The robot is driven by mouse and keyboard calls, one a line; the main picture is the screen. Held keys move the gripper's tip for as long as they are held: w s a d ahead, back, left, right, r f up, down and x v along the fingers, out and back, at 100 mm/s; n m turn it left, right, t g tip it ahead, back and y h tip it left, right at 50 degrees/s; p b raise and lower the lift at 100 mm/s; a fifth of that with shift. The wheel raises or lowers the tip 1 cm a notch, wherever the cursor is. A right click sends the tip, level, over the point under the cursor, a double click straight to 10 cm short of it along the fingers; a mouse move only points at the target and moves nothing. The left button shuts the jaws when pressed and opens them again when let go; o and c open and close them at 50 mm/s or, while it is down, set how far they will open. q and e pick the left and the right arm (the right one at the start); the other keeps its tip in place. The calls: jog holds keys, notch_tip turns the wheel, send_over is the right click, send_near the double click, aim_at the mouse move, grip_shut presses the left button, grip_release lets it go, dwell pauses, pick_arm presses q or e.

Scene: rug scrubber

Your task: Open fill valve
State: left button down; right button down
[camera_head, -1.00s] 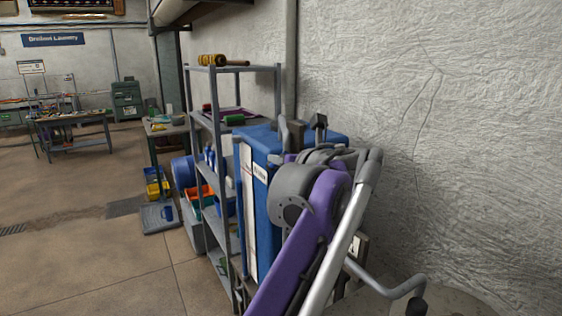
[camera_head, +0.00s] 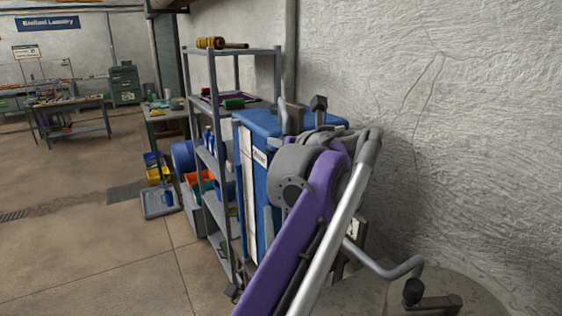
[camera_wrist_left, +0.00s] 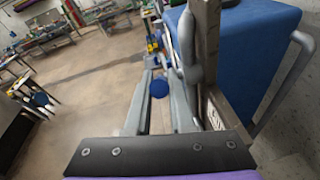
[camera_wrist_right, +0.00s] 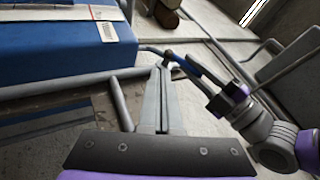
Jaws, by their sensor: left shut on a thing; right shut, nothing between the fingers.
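The blue machine (camera_head: 262,122) stands against the wall, with a white label strip down its side. In the left wrist view, my left gripper (camera_wrist_left: 160,76) has its fingers apart around a round blue knob-like thing (camera_wrist_left: 160,89), beside a brown-grey upright (camera_wrist_left: 208,50). In the right wrist view, my right gripper (camera_wrist_right: 161,70) is shut and empty. In the head view my purple arm hides much of the machine's front and both gripper tips. Which part is the fill valve is unclear.
A grey metal shelf (camera_head: 208,125) with bottles and bins stands left of the machine. A silver tube (camera_head: 340,225) and a bent grey pipe with a black end (camera_head: 412,292) are in front at the right. The floor at left (camera_head: 90,240) is clear.

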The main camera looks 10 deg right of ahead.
pick_arm(q)
jog(key=shift+f, duration=0.1)
pick_arm(e)
jog(key=w+d+r+m+h, duration=0.2)
jog(key=w+r+m+h, duration=0.1)
jog(key=r+m+h, duration=0.2)
jog(key=w+d+r+m+g+h, duration=0.1)
jog(key=w+r+m+h, duration=0.2)
jog(key=r+m+h, duration=0.2)
jog(key=shift+d+r+m+h, duration=0.4)
jog(key=shift+m+h, duration=0.2)
jog(key=shift+m, duration=0.7)
jog(key=shift+w, duration=0.1)
